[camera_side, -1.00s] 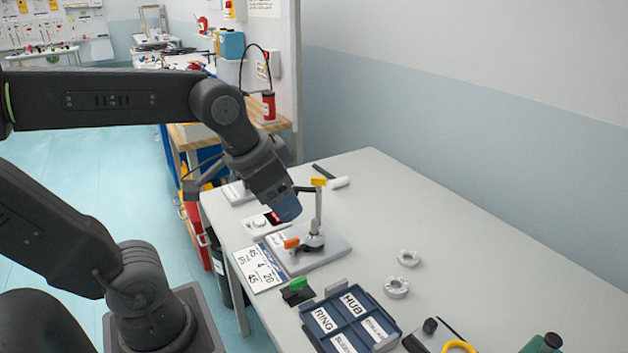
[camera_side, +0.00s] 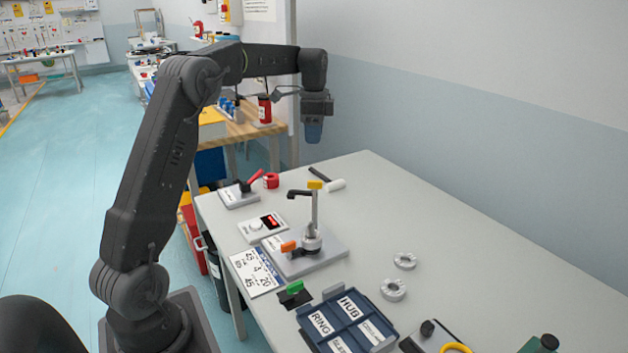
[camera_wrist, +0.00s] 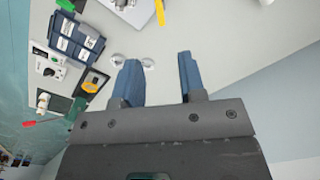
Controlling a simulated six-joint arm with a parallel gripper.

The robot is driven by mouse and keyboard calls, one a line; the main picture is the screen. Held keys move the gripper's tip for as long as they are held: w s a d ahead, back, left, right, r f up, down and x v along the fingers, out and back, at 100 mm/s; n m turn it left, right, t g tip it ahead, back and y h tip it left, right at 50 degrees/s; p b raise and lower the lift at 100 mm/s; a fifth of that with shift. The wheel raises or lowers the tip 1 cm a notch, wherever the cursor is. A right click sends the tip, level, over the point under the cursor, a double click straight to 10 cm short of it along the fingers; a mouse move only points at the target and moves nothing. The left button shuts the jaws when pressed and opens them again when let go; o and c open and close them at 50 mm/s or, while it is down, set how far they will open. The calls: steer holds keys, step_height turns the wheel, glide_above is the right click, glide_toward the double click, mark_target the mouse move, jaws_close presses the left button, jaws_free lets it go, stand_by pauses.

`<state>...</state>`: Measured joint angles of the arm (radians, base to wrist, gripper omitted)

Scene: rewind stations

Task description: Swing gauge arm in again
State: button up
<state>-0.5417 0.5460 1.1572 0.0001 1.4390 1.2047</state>
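The gauge stand (camera_side: 306,256) is a grey plate on the table with an upright silver post (camera_side: 314,212). An orange-tipped lever (camera_side: 289,246) points left at the foot of the post. My gripper (camera_side: 314,132) hangs above the table's far end, clear of the stand and pointing down. In the wrist view its two blue fingers (camera_wrist: 158,62) are apart with nothing between them. The stand shows only partly at that view's top edge.
A box with a red display (camera_side: 262,227) and a red-handled station (camera_side: 240,193) stand behind. A label card (camera_side: 257,271) lies left. A blue tray (camera_side: 388,345), two pale rings (camera_side: 393,290) and a green-knobbed block (camera_side: 295,288) are nearer.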

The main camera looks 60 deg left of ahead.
step_height(320, 180, down, 14)
steer(key=shift+r, duration=0.15)
stand_by(0.3)
steer(key=shift+c, duration=0.4)
jaws_close()
